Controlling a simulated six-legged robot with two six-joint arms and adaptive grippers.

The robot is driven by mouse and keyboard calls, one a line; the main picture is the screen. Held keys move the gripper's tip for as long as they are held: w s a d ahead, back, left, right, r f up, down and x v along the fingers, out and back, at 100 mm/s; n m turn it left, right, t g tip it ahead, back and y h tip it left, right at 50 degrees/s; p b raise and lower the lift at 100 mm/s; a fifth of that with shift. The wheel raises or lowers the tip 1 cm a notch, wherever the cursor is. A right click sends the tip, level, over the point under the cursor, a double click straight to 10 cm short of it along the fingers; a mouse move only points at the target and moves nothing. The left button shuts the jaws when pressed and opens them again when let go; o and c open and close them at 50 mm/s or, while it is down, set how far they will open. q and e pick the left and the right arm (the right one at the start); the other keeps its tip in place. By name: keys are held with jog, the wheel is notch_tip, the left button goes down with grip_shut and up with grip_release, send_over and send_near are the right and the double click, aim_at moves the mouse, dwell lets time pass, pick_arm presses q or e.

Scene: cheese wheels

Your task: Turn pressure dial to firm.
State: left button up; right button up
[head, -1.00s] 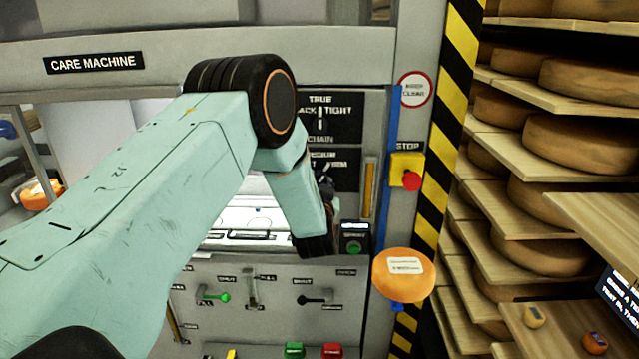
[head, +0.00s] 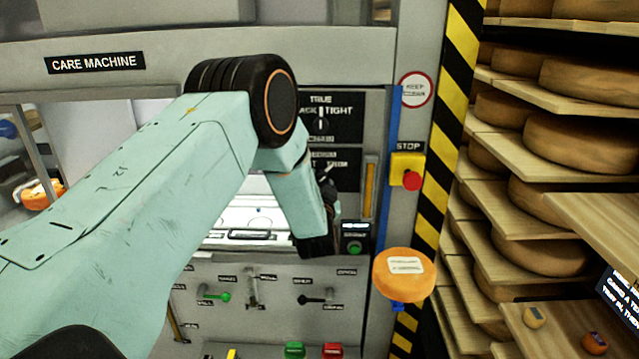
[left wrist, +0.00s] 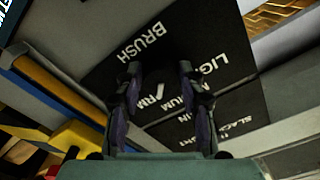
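The pressure dial sits on a black panel marked light, medium and firm, with the word brush; the panel (left wrist: 215,55) shows tilted in the left wrist view. In the head view this panel (head: 346,172) is partly hidden by my left wrist. A white pointer line (left wrist: 163,89) shows between my fingers; the dial's dark body is hard to make out. My left gripper (left wrist: 161,88) is open, its two fingers apart on either side of the pointer. Whether they touch the dial I cannot tell. In the head view the gripper (head: 328,192) is mostly hidden. My right gripper is in neither view.
Above is another dial panel (head: 333,118) marked slack, true and tight. A red stop button (head: 411,181) on a yellow box and an orange round piece (head: 404,275) are to the right. Below are small levers (head: 318,299) and a green button (head: 355,248). Cheese shelves (head: 545,225) stand far right.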

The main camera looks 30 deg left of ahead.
pick_arm(q)
jog(key=shift+o, duration=1.3)
jog(key=shift+d+r, duration=0.1)
jog(key=shift+r, duration=0.05)
jog(key=v, duration=1.2)
jog(key=x, duration=1.2)
jog(key=shift+a, duration=0.2)
